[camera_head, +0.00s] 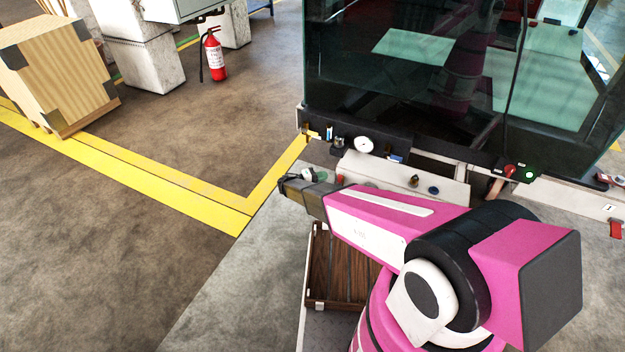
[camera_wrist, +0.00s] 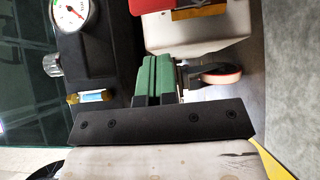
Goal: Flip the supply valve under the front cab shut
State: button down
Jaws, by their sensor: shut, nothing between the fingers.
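Under the dark-glazed cab in the head view runs a black panel (camera_head: 350,139) with fittings. A small yellow lever-like part (camera_head: 313,134) sits at its left end; I cannot tell whether this is the supply valve, or how it is set. A round white gauge (camera_head: 364,145) and a small knob (camera_head: 339,142) sit to its right. The wrist view shows the gauge (camera_wrist: 70,14), the knob (camera_wrist: 52,65) and a brass fitting with a pale blue band (camera_wrist: 90,97). My gripper (camera_wrist: 155,75), with green fingers, is shut and empty, apart from the brass fitting.
The cab glass (camera_head: 410,70) rises above the panel. A pale block (camera_head: 395,175) with small knobs sits below it. A slatted wooden crate (camera_head: 340,265) lies beneath my arm. An orange-rimmed castor (camera_wrist: 222,75) shows beyond the fingers. Open floor (camera_head: 120,250) lies left.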

aim_at(341, 180)
jog(key=shift+s+d, duration=0.2)
jog(key=shift+d, duration=0.5)
jog(key=shift+s+d, duration=0.25)
jog(key=shift+d, duration=0.4)
jog(key=shift+s+d, duration=0.2)
jog(key=shift+d, duration=0.5)
jog(key=shift+s+d+r+m+y, duration=0.1)
jog(key=shift+d+r+m+y, duration=0.1)
jog(key=shift+d+m+y, duration=0.15)
jog(key=d+m+y, duration=0.1)
jog(key=s+d+r+m+g+y, duration=0.1)
jog(key=y, duration=0.1)
jog(key=shift+m, duration=0.35)
jog(key=d+m+y, duration=0.1)
jog(key=y, duration=0.2)
jog(key=shift+s+d+m, duration=0.3)
jog(key=shift+d+m, duration=0.05)
jog(key=shift+m, duration=0.05)
jog(key=d+f+m+y, duration=0.1)
jog(key=y, duration=0.1)
jog(key=d+m+t+y, duration=0.1)
jog(key=y, duration=0.1)
jog(key=s+d+f+m+y, duration=0.1)
jog(key=y, duration=0.1)
jog(key=shift+d+f+t, duration=0.15)
jog(key=shift+f+t, duration=0.15)
jog(key=shift+d+f, duration=0.1)
jog(key=shift+f, duration=0.05)
